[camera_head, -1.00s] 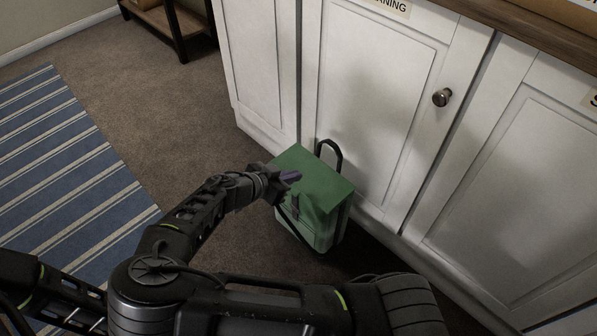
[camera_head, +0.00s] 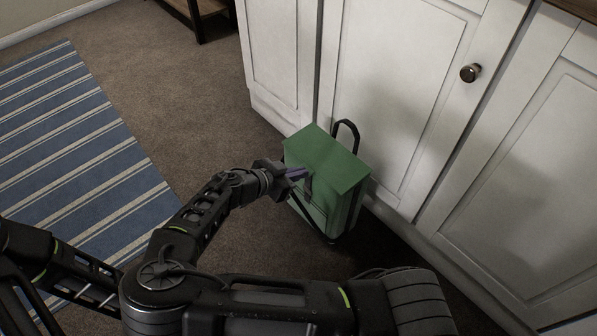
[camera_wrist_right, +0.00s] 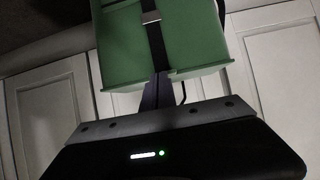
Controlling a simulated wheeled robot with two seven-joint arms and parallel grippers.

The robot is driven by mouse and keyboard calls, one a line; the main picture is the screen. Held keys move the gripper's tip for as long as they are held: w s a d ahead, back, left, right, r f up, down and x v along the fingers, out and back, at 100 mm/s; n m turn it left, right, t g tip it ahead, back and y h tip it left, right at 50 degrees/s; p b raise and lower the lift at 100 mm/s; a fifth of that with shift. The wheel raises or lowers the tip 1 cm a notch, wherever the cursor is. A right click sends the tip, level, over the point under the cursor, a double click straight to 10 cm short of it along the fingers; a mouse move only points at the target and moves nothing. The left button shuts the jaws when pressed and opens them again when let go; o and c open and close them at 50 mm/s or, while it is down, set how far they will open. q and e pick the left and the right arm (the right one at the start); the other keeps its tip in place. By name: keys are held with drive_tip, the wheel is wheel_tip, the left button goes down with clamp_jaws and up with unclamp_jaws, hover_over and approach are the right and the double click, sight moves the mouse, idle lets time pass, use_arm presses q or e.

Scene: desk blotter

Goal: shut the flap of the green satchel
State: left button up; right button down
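The green satchel (camera_head: 328,160) stands upright on the floor against the white cabinet, its black handle (camera_head: 347,130) raised behind it. Its flap lies over the top, and its front edge stands slightly out from the front face. A dark strap with a buckle (camera_wrist_right: 151,17) runs down the middle in the right wrist view. My right gripper (camera_head: 299,173) is at the satchel's front, by the strap. Its purple-grey fingers look closed together; I cannot tell whether they touch or pinch the strap. My left gripper is not in view; only part of that arm shows at lower left.
White cabinet doors (camera_head: 385,80) with a round knob (camera_head: 470,73) stand right behind the satchel. A blue striped rug (camera_head: 75,150) lies at left on brown carpet. A dark wooden rack (camera_head: 203,15) stands at the top.

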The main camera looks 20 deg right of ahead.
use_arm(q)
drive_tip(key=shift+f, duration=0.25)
use_arm(e)
drive_tip(key=shift+s+f, duration=0.2)
drive_tip(key=shift+f, duration=0.25)
drive_tip(key=shift+s+f, duration=0.2)
drive_tip(key=shift+f, duration=0.25)
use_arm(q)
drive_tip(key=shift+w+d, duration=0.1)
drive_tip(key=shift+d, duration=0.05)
use_arm(e)
drive_tip(key=shift+a, duration=0.45)
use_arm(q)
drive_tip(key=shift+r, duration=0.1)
use_arm(e)
drive_tip(key=shift+a+r, duration=0.1)
drive_tip(key=shift+r, duration=0.1)
